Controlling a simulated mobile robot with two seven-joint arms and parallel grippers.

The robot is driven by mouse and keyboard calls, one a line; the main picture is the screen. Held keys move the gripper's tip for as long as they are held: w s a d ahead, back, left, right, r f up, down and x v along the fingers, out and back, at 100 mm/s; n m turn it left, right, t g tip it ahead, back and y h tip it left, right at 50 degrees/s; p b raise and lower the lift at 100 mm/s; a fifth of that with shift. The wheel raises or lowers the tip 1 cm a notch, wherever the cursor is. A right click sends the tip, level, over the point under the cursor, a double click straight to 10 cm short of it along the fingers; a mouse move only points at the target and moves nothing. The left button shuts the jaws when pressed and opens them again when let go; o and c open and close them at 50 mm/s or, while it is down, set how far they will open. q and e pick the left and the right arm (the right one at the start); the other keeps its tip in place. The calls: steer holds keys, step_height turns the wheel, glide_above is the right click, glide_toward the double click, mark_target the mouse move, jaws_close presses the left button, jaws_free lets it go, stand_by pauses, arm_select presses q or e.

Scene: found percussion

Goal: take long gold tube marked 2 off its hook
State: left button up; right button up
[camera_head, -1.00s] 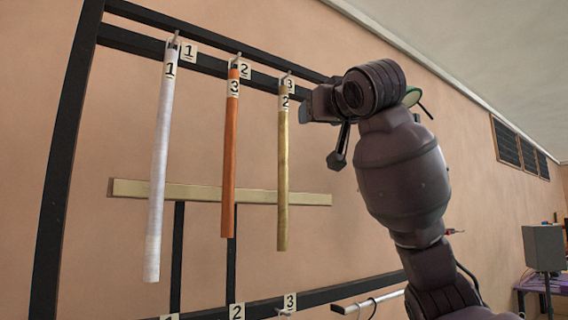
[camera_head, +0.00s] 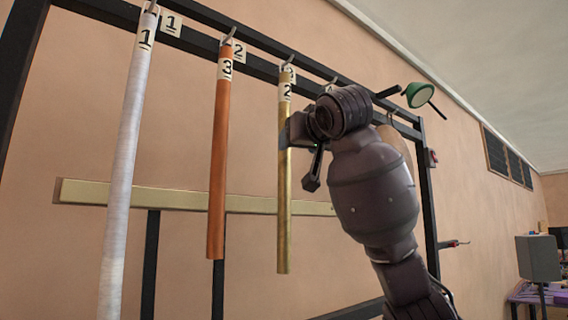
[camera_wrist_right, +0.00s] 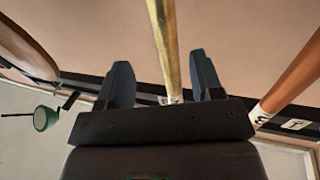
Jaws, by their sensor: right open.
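The long gold tube marked 2 (camera_head: 285,200) hangs upright from its hook on the black rack's upper bar. My right gripper (camera_head: 290,132) is at its upper part, just below the label, and covers a bit of it in the head view. In the right wrist view the gold tube (camera_wrist_right: 163,35) runs between the two spread fingers of the right gripper (camera_wrist_right: 163,78). The fingers are open with a gap on each side of the tube. My left gripper is out of view.
An orange tube marked 3 (camera_head: 219,160) and a white tube marked 1 (camera_head: 125,170) hang to the left. A pale horizontal bar (camera_head: 180,199) runs behind the tubes. A green round object (camera_head: 418,95) is at the upper right. A grey speaker (camera_head: 538,258) stands far right.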

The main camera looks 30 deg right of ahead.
mark_target(287, 151)
steer(key=x, duration=0.2)
steer(key=shift+w+f, duration=0.1)
steer(key=shift+w, duration=0.25)
steer(key=shift+w+d, duration=0.1)
steer(key=shift+w, duration=0.2)
steer(key=shift+w+p, duration=0.4)
steer(key=shift+p, duration=0.05)
steer(key=p+x, duration=0.1)
steer(key=x, duration=0.3)
steer(key=shift+w+f, duration=0.1)
steer(key=shift+w, duration=0.15)
steer(key=shift+c, duration=0.5)
jaws_close()
